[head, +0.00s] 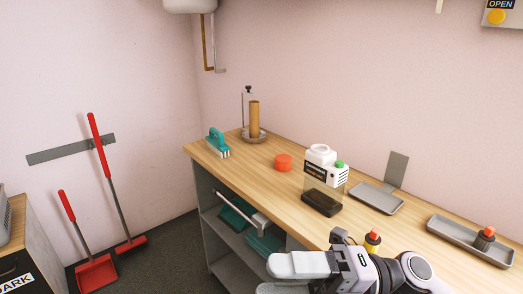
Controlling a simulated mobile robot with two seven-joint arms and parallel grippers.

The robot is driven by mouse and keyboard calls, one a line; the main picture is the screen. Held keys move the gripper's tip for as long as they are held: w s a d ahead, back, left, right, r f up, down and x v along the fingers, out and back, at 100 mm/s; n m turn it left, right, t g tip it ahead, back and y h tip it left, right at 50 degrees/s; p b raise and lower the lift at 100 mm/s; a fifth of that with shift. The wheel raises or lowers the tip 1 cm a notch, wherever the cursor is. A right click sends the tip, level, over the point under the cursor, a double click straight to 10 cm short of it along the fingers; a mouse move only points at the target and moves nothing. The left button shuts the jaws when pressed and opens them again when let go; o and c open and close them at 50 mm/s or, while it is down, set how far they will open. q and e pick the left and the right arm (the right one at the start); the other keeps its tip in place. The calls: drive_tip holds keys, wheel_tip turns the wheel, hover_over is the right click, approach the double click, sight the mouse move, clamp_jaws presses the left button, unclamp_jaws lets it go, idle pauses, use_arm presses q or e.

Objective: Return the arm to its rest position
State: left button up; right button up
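My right gripper (286,276) is at the bottom of the head view, its white arm coming in from the right. Its two pale fingers point left with a gap between them, and nothing shows in the gap. The lower finger is partly cut off by the picture edge. The gripper appears in front of the wooden counter (262,178) and its lower shelf. My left gripper is not in view.
The counter holds a teal brush (217,144), a brown roll (254,117), an orange disc (283,162), a white-topped container (321,168), a small tray (377,199) and a longer tray (452,234). A red-handled broom (104,160) and dustpan (96,274) stand left.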

drive_tip(key=w+d+f+m+t+h, duration=0.25)
drive_tip(key=f+m+t+h, duration=0.2)
drive_tip(key=m+t, duration=0.35)
drive_tip(key=w+d+f+m+t+h+b, duration=0.15)
drive_tip(key=d+f+m+t+h, duration=0.3)
drive_tip(key=m, duration=0.65)
drive_tip(key=w+d+f+m+t+h, duration=0.2)
drive_tip(key=w+d+f+m+t, duration=0.1)
drive_tip(key=f+m+t, duration=0.5)
drive_tip(key=s+d+f+m+g+h, duration=0.3)
drive_tip(key=s+f, duration=0.3)
drive_tip(key=f, duration=0.3)
drive_tip(key=s+d+f+m+g+h, duration=0.3)
drive_tip(key=s+f+m, duration=0.3)
drive_tip(key=f, duration=0.4)
drive_tip(key=shift+s+d+f+m+g+h, duration=0.15)
drive_tip(key=shift+s+d+m+g+h, duration=0.25)
drive_tip(key=shift+d+g, duration=0.4)
